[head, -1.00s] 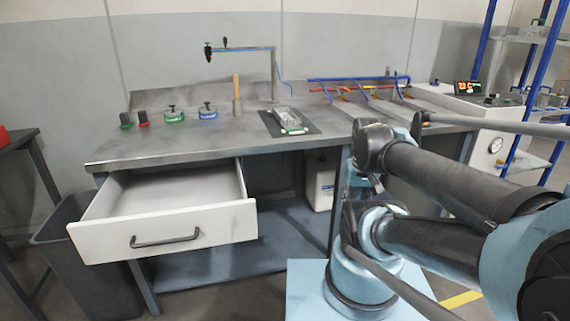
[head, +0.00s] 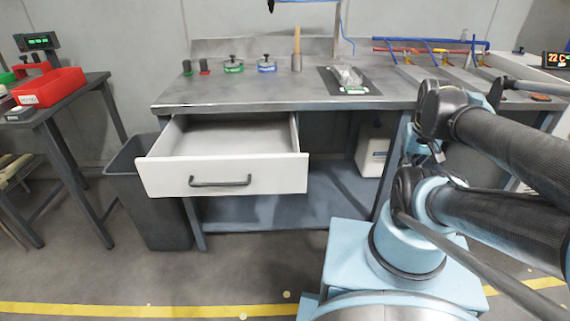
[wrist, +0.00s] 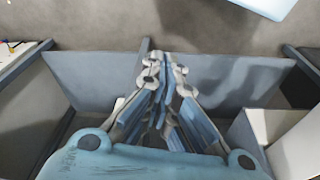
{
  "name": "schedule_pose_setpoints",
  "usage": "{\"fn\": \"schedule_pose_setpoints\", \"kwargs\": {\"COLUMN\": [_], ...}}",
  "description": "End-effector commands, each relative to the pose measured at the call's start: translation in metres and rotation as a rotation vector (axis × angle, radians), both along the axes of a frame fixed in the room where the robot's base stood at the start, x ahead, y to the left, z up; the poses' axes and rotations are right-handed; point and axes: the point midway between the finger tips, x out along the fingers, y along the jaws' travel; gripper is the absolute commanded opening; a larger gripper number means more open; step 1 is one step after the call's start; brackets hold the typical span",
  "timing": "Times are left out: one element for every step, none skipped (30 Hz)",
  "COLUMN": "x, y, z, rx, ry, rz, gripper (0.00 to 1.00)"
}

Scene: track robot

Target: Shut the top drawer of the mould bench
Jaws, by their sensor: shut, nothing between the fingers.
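The mould bench (head: 215,98) stands ahead in the head view. Its top drawer (head: 168,177), with a white front, hangs well open under the left part of the worktop. The drawer looks empty, and its dark bar handle (head: 220,182) faces me. My gripper (wrist: 163,64) shows in the wrist view with its fingers together and nothing between them. In the head view my gripper cannot be made out; my arm fills the right side. No contact between my gripper and the drawer shows.
A dark bin (head: 150,215) stands under the drawer's left side. A side table (head: 75,98) with a red tray (head: 50,87) is at far left. A white container (head: 373,150) sits below the bench. Open floor with a yellow line (head: 150,311) lies in front.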

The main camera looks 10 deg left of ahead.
Motion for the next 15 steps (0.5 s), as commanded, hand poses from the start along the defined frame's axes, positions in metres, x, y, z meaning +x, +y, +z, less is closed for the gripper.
{"fn": "schedule_pose_setpoints", "kwargs": {"x": [0.003, 0.005, 0.008, 0.010, 0.012, 0.016, 0.018, 0.020, 0.023, 0.025, 0.027, 0.029, 0.032, 0.033, 0.036], "y": [0.003, 0.006, 0.008, 0.011, 0.014, 0.018, 0.022, 0.026, 0.031, 0.035, 0.039, 0.045, 0.049, 0.054, 0.060], "z": [0.004, 0.005, 0.008, 0.010, 0.013, 0.016, 0.019, 0.021, 0.024, 0.026, 0.029, 0.032, 0.034, 0.036, 0.039], "rx": [-0.005, -0.010, -0.018, -0.025, -0.033, -0.043, -0.050, -0.059, -0.069, -0.077, -0.085, -0.095, -0.102, -0.110, -0.121], "ry": [-0.001, -0.001, -0.001, -0.001, -0.002, -0.003, -0.004, -0.005, -0.005, -0.007, -0.008, -0.010, -0.011, -0.013, -0.015], "rz": [0.033, 0.057, 0.093, 0.127, 0.159, 0.208, 0.243, 0.279, 0.326, 0.361, 0.397, 0.443, 0.479, 0.514, 0.562], "gripper": [0.00, 0.00, 0.00, 0.00, 0.00, 0.00, 0.00, 0.00, 0.00, 0.00, 0.00, 0.00, 0.00, 0.00, 0.00]}}
